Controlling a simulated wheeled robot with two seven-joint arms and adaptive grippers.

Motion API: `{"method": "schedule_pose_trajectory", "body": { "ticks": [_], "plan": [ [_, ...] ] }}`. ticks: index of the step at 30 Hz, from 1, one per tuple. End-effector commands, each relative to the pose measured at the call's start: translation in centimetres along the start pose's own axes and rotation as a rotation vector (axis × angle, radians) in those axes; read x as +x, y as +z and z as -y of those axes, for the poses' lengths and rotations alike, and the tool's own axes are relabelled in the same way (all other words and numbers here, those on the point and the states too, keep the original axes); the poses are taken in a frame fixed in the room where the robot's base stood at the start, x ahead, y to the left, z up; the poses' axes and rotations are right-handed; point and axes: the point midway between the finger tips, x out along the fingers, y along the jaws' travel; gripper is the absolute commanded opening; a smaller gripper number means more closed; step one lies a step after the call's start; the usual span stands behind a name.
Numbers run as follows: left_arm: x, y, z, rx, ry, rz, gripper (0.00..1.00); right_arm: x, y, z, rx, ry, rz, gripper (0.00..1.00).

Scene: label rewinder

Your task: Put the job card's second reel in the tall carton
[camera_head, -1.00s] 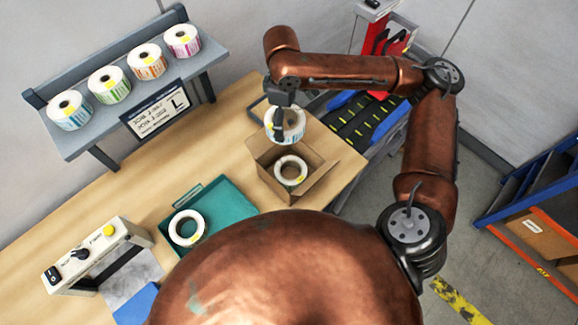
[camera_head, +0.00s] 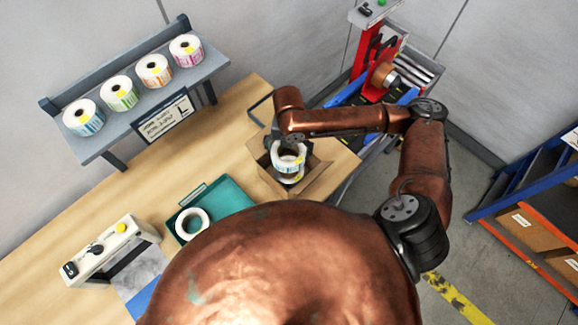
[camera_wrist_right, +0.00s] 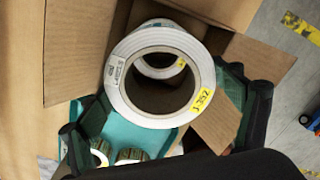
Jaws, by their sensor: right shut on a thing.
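An open carton (camera_head: 312,178) stands on the bench, its flaps spread. My right gripper (camera_head: 275,141) is shut on a white label reel (camera_head: 287,163), holding it over the carton mouth. In the right wrist view this reel (camera_wrist_right: 122,92) has a yellow tag reading about J-352, and my right gripper's fingers (camera_wrist_right: 165,112) are on both its sides. Another white reel (camera_wrist_right: 160,66) shows beyond it, inside the carton; in the head view it is mostly hidden underneath. A card (camera_head: 164,119) hangs on the shelf front, its text too small to read. My left gripper is out of view.
Several label reels stand on the grey shelf (camera_head: 133,112). A teal tray (camera_head: 237,196) holds a white reel (camera_head: 191,223). A control box (camera_head: 105,250) stands at the front left. A red machine (camera_head: 370,65) stands behind the carton, right of the bench.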

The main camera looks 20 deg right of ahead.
Motion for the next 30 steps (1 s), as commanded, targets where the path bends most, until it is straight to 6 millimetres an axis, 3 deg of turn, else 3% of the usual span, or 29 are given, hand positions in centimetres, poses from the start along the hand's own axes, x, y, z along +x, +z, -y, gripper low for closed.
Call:
{"method": "schedule_pose_trajectory", "body": {
  "ticks": [6,14,19,30],
  "plan": [
    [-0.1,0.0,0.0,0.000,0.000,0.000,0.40,4.1,-0.2,0.1,-0.004,-0.002,-0.004,0.50],
    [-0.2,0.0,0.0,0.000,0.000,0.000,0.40,6.2,-0.1,0.0,-0.001,-0.001,-0.002,0.50],
    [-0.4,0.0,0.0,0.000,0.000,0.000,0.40,8.5,-0.1,0.1,-0.001,-0.002,-0.004,0.50],
    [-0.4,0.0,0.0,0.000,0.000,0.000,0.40,9.3,-0.1,0.1,-0.002,-0.001,0.000,0.50]
  ]
}}
